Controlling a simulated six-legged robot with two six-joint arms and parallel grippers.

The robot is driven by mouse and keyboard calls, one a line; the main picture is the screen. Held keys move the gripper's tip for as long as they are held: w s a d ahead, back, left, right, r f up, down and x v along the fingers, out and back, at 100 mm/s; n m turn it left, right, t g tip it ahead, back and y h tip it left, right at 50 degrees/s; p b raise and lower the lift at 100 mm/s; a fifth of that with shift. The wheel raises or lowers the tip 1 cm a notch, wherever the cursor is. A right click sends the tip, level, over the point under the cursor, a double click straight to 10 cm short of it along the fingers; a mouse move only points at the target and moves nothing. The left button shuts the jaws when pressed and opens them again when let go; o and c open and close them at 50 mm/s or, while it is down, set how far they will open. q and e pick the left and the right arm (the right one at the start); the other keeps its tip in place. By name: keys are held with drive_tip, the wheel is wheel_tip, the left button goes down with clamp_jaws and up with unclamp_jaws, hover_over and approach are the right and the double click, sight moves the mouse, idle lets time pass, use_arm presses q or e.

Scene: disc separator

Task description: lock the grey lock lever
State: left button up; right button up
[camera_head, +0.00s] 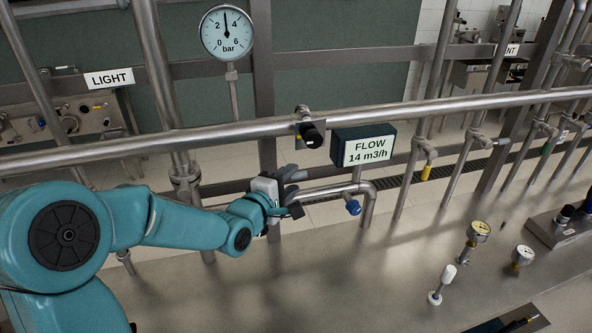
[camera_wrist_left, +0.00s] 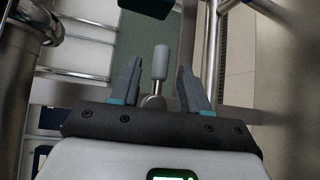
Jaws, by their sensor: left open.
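A grey lever (camera_wrist_left: 160,62) with a rounded handle shows in the left wrist view, standing up from a round metal base. It lies in the gap between the two fingers of my left gripper (camera_wrist_left: 155,78), with space on both sides. The fingers are open and do not appear to grip it. In the head view my left gripper (camera_head: 290,194) is beside a bent steel pipe, below the long rail.
A long steel rail (camera_head: 220,133) runs above the gripper, with a black-handled fitting (camera_head: 312,134) and a FLOW display (camera_head: 363,146). A blue-handled valve (camera_head: 352,207) hangs just right of the gripper.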

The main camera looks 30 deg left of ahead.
sight(294, 178)
use_arm(q)
drive_tip(key=w, duration=0.2)
drive_tip(key=shift+w+f, duration=0.2)
drive_tip(key=shift+w, duration=0.2)
drive_tip(key=shift+w+a+p, duration=0.15)
drive_tip(key=shift+w+p, duration=0.15)
drive_tip(key=shift+f, duration=0.1)
drive_tip(key=shift+w, duration=0.1)
clamp_jaws()
